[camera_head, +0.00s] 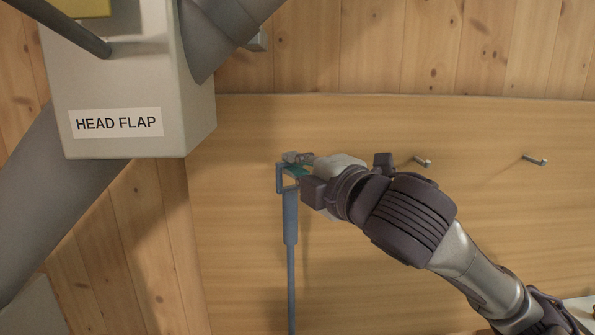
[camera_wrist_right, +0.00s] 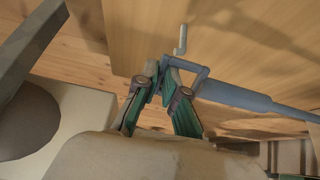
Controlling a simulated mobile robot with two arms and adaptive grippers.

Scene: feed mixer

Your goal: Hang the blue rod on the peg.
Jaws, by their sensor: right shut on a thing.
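The blue rod (camera_head: 290,218) hangs upright in front of the wooden board, with a square loop at its top end and a thicker grip below it. My right gripper (camera_head: 297,168) is shut on the loop end. In the right wrist view the tips of my right gripper (camera_wrist_right: 160,76) are closed at the loop, and the rod (camera_wrist_right: 235,95) runs off to the right. A small grey peg (camera_wrist_right: 181,40) on the board shows just beyond the loop. My left gripper is not in view.
A grey box labelled HEAD FLAP (camera_head: 140,90) and thick grey pipes (camera_head: 60,195) stand close on the left. The board below the pegs is clear.

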